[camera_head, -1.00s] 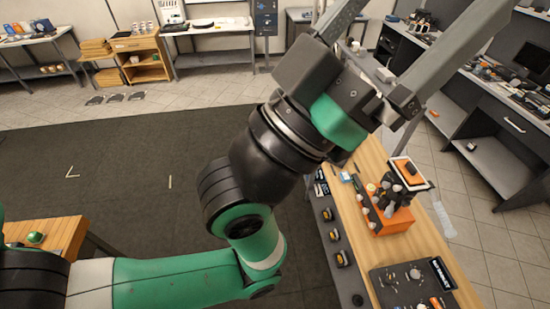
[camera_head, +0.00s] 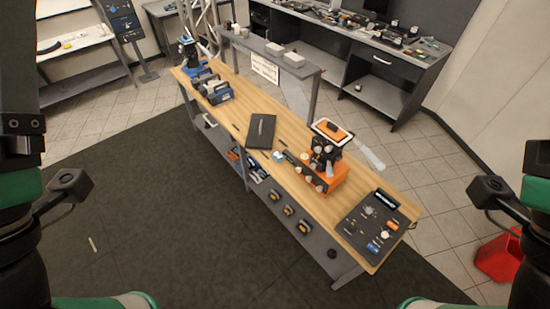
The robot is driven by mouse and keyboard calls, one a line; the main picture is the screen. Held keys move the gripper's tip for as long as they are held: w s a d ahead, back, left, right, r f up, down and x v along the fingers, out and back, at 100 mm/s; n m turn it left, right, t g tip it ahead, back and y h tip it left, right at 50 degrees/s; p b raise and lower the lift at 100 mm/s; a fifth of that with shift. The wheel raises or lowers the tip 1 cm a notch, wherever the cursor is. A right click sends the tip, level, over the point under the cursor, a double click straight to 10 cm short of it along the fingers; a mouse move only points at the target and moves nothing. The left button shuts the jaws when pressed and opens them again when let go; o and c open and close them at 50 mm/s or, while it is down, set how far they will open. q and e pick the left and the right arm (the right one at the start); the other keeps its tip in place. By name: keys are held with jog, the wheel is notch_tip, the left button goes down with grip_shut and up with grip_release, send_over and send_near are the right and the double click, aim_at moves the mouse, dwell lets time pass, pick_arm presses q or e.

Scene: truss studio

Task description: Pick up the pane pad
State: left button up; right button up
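An orange pad (camera_head: 333,129) with a dark grip on top lies on a white-framed, tilted plate (camera_head: 348,139) above an orange stand on the wooden workbench (camera_head: 295,130). It looks like the pane pad, though its details are small. My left gripper (camera_head: 17,65) is at the left edge of the view, far from the pad, with only part of it showing. My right gripper (camera_head: 538,165) is at the right edge, mostly cut off. The fingertips of both are out of view, so neither opening can be judged. Neither gripper is near the workbench objects.
The orange stand (camera_head: 325,181) carries several white knobs. A grey table (camera_head: 268,51) stands behind.

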jog(key=shift+o, duration=0.2)
dwell(0.3)
jog(key=o, duration=0.8)
jog(key=shift+c, duration=0.2)
